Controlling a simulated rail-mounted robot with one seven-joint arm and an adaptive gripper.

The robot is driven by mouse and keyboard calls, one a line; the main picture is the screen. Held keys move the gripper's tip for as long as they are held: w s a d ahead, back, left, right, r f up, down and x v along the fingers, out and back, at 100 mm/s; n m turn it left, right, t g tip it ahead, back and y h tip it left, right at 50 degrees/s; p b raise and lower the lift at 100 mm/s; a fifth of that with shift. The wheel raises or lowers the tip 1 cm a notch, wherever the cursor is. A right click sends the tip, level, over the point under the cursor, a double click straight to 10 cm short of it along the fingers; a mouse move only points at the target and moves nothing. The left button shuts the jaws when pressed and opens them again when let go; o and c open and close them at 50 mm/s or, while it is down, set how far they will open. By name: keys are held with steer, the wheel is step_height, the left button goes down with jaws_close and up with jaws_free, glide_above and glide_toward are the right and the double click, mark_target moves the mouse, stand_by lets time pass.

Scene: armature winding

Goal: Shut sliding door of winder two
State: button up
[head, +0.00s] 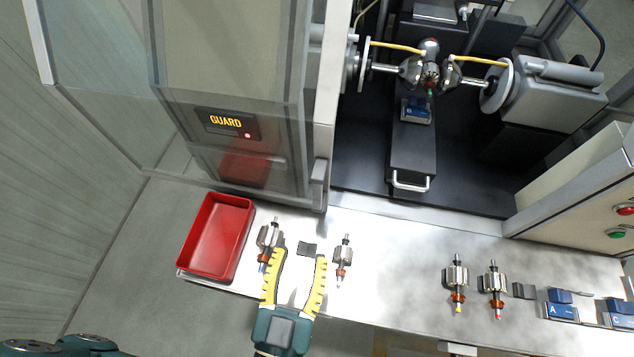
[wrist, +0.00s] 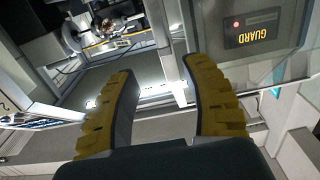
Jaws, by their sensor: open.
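The sliding door (head: 222,75) is a see-through panel with a grey frame and a GUARD label, and it stands slid to the left. Its upright handle (head: 319,185) is on its right edge. The winder's bay (head: 470,165) is uncovered to the right of the door, with an armature (head: 429,72) between two flyer discs inside. My gripper (head: 301,252) is open and empty over the front ledge, below the handle in the head view. In the wrist view, my gripper (wrist: 162,68) has its yellow fingers spread, with the door's edge beyond them and the GUARD label (wrist: 255,30) at right.
A red tray (head: 216,237) stands on the ledge (head: 390,265) left of my gripper. Armatures lie near my fingers (head: 343,260) and further right (head: 456,283). Blue lettered blocks (head: 562,309) are at the far right. A button panel (head: 622,220) is at the right edge.

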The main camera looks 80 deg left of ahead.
mark_target(317, 189)
steer(key=p+x, duration=0.5)
steer(key=x, duration=0.8)
steer(key=shift+s+r+p, duration=0.1)
steer(key=shift+r+p, duration=0.1)
steer(key=shift+p, duration=0.2)
steer(key=shift+w+a+f, duration=0.1)
steer(key=shift+w+a, duration=0.15)
steer(key=shift+a, duration=0.25)
steer(key=shift+f, duration=0.1)
steer(key=shift+c, duration=0.3)
jaws_close()
